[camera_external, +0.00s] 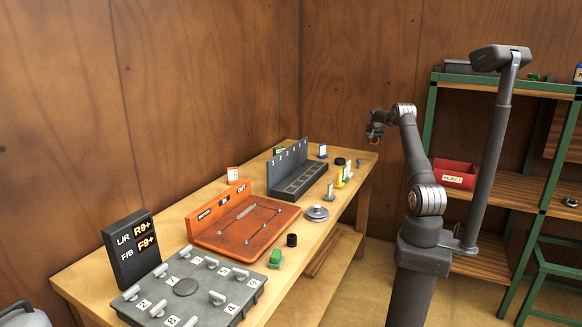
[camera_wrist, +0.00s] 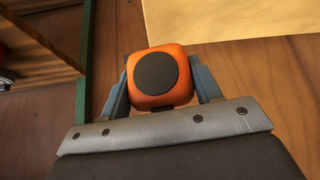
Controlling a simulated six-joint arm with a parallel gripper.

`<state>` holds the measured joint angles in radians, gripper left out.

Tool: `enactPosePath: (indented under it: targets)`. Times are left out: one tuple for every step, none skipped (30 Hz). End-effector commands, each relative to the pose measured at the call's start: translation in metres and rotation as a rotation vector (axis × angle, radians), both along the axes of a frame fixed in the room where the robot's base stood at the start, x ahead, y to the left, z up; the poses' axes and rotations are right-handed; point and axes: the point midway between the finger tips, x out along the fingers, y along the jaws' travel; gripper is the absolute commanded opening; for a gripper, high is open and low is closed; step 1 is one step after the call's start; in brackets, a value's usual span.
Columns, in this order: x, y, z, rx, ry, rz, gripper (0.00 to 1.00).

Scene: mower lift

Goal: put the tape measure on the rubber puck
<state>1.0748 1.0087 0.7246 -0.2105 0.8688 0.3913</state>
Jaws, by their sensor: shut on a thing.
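The orange tape measure (camera_wrist: 160,78) with a dark round face is between the fingers of my gripper (camera_wrist: 163,88), which is shut on it. In the external view my gripper (camera_external: 375,130) is raised above the far right end of the bench, with only a bit of orange showing. Two small black round things could be the rubber puck: a low one (camera_external: 340,161) near the far end of the bench, and a taller one (camera_external: 291,240) by the front edge. I cannot tell for sure which is the puck. Nothing rests on either.
The wooden bench holds a grey slotted rack (camera_external: 300,182), an orange tray (camera_external: 245,226), a grey numbered board (camera_external: 186,290) and a dark display (camera_external: 135,247). Small yellow and white items (camera_external: 340,181) stand near the low black disc. A green shelf with a red bin (camera_external: 455,174) stands right.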

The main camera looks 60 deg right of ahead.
Motion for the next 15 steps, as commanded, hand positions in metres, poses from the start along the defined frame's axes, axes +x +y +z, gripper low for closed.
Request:
enactPosePath:
  targets:
    - [-0.004, 0.001, 0.004, -0.001, -0.002, 0.002, 0.27]
    - [-0.005, 0.002, 0.005, 0.0, -0.001, 0.009, 0.27]
    - [-0.004, 0.005, 0.008, 0.002, 0.0, 0.024, 0.27]
    - [-0.003, 0.009, 0.009, 0.004, 0.001, 0.039, 0.27]
    - [-0.001, 0.013, 0.011, 0.008, 0.0, 0.059, 0.27]
    - [0.002, 0.02, 0.014, 0.01, 0.002, 0.093, 0.27]
    - [0.006, 0.027, 0.015, 0.013, 0.001, 0.122, 0.27]
    - [0.01, 0.034, 0.018, 0.015, 0.003, 0.155, 0.27]
    - [0.016, 0.045, 0.02, 0.018, 0.004, 0.203, 0.27]
    - [0.02, 0.054, 0.023, 0.02, 0.003, 0.239, 0.27]
    - [0.024, 0.062, 0.024, 0.021, 0.003, 0.276, 0.27]
    - [0.028, 0.073, 0.027, 0.021, 0.003, 0.322, 0.27]
    - [0.032, 0.081, 0.029, 0.021, 0.004, 0.357, 0.27]
    - [0.035, 0.089, 0.031, 0.019, 0.003, 0.389, 0.27]
    - [0.039, 0.099, 0.033, 0.017, 0.002, 0.429, 0.27]
